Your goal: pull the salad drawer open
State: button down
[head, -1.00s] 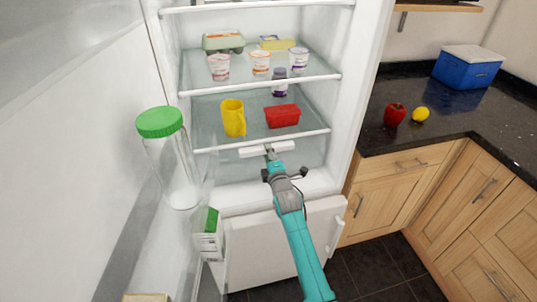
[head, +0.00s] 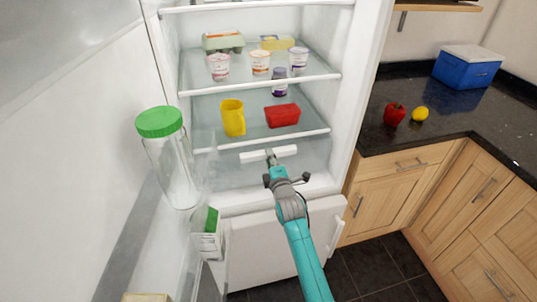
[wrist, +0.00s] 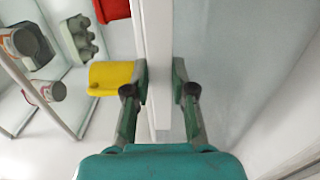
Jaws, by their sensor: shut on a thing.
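The salad drawer (head: 235,176) is a clear, pale box under the lowest glass shelf of the open fridge. Its white bar handle (head: 252,157) runs across its front and stands a little below the shelf edge. My gripper (head: 271,158) is at the right half of the handle and is shut on it. In the wrist view, the handle (wrist: 157,60) is a white bar running up the picture, with the fingers of my gripper (wrist: 160,92) on either side. My fingers hide part of the handle.
The open fridge door at left carries a green-lidded jar (head: 170,165) and a carton (head: 207,237). The fridge wall and wooden counter (head: 400,185) are at right.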

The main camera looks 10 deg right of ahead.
jog(key=s, duration=1.5)
jog(key=shift+f, duration=0.45)
jog(key=c, duration=1.1)
grip_release()
jog(key=shift+w, duration=0.1)
jog(key=shift+o, duration=0.3)
jog(key=shift+r, duration=0.1)
jog(key=shift+r, duration=0.1)
jog(key=s, duration=1.2)
